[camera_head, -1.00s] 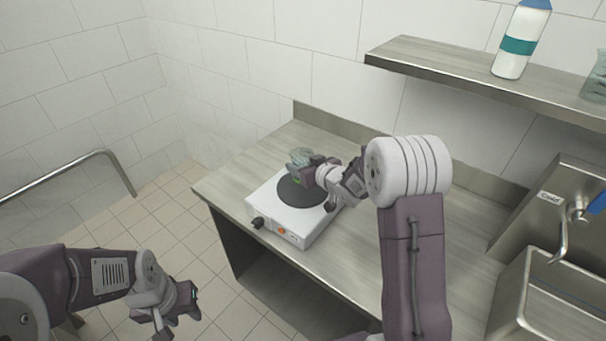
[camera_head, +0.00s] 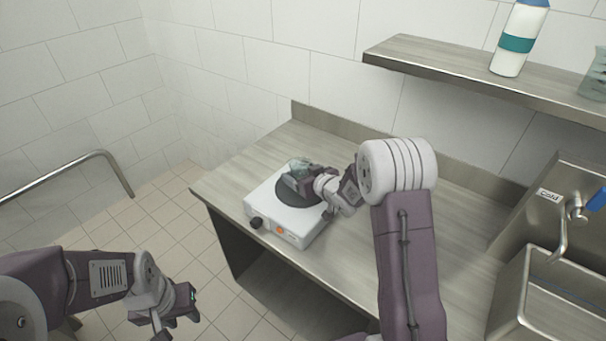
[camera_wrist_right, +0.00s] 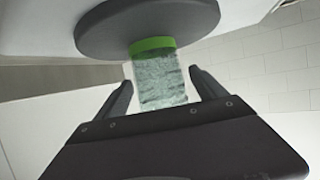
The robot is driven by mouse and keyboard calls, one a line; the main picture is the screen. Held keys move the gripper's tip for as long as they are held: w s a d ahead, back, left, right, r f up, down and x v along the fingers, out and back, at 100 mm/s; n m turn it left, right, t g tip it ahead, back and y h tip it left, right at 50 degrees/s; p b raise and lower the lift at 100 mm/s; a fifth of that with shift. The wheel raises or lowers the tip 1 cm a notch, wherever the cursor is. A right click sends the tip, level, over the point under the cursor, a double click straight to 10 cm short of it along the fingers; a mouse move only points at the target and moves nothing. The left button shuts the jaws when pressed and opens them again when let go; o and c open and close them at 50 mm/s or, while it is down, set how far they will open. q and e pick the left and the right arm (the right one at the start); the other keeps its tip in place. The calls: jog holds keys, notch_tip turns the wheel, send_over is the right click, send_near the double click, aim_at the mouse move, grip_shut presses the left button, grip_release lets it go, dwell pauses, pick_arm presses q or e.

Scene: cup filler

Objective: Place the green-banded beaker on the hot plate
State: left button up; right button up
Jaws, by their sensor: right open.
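The beaker is clear, with a green band (camera_wrist_right: 152,45) at the end against the dark disc. Its clear body shows in the head view (camera_head: 298,165). The hot plate (camera_head: 288,222) is a white box with a dark round disc (camera_head: 291,201); the disc fills the top of the wrist view (camera_wrist_right: 150,22). The beaker appears to stand on the disc, partly hidden by my gripper in the head view. My right gripper (camera_wrist_right: 164,88) is open, with one finger on each side of the beaker and gaps showing. My left gripper (camera_head: 178,318) hangs over the floor, apart from everything; its jaw opening is unclear.
The hot plate stands near the left end of a grey counter (camera_head: 255,160). A wall shelf (camera_head: 440,62) holds a white bottle (camera_head: 518,42) and another beaker (camera_head: 595,84). A sink (camera_head: 545,300) with a tap (camera_head: 563,235) is at right. The counter behind the hot plate is clear.

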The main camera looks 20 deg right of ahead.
jog(key=v, duration=1.2)
jog(key=s+f+m+g+h, duration=0.1)
jog(key=s+f+g, duration=0.1)
jog(key=s, duration=0.1)
jog(key=s+f+g+h, duration=0.1)
jog(key=s+f+g, duration=0.1)
jog(key=s+f, duration=0.1)
jog(key=s+d+f+m+g+h, duration=0.1)
jog(key=s+f+g+h, duration=0.1)
jog(key=s+f+g, duration=0.1)
jog(key=shift+s+d+f+m, duration=0.15)
jog(key=shift+s+m, duration=0.15)
jog(key=shift+s, duration=0.5)
jog(key=s+a+f+g, duration=0.2)
jog(key=s+a+g, duration=0.2)
jog(key=s, duration=0.7)
jog(key=shift+m+g+y, duration=0.3)
jog(key=shift+g, duration=0.2)
jog(key=shift+r, duration=0.1)
jog(key=shift+c, duration=0.3)
